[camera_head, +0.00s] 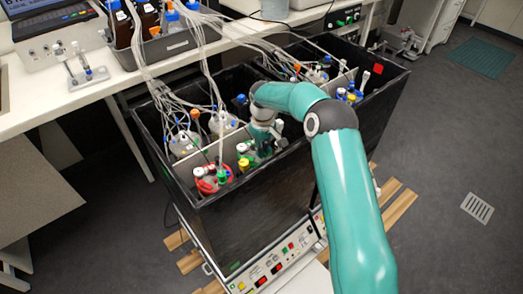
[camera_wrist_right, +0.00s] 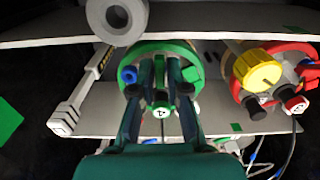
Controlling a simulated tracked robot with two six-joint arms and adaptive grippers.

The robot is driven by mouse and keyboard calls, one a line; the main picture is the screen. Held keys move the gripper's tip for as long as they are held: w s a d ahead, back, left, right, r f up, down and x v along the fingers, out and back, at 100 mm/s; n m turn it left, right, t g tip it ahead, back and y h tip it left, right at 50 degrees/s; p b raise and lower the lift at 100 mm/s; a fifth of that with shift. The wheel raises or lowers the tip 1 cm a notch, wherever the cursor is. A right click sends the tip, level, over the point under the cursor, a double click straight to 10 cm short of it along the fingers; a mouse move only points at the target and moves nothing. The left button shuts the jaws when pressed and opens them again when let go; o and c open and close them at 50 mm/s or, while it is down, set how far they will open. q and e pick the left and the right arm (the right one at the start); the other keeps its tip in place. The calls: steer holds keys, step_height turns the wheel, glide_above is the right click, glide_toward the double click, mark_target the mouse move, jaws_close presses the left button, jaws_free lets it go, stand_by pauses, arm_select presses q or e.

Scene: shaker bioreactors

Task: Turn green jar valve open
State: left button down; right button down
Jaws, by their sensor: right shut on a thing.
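The green jar (camera_wrist_right: 183,49) shows from above in the right wrist view, a round lid with a green rim, a blue cap (camera_wrist_right: 128,74) on its left and a white port marked 1 (camera_wrist_right: 160,112) at its front. My right gripper (camera_wrist_right: 161,75) reaches over this lid, its two dark fingers shut on the valve at the lid's middle. The fingers hide most of the valve, so its turn position cannot be told. In the head view the right gripper (camera_head: 264,147) points down into the black bin, and hides much of the jar below it. My left gripper is not in view.
A red jar (camera_wrist_right: 305,56) with a yellow cap (camera_wrist_right: 257,69) stands close to the right in the wrist view. The black bin (camera_head: 256,200) has high walls and holds several jars with tubes. A bench (camera_head: 120,82) with bottles runs behind.

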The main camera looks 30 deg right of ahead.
steer(key=shift+r, duration=0.1)
steer(key=c, duration=1.4)
jaws_free()
step_height(320, 180, up, 12)
steer(key=shift+f, duration=0.1)
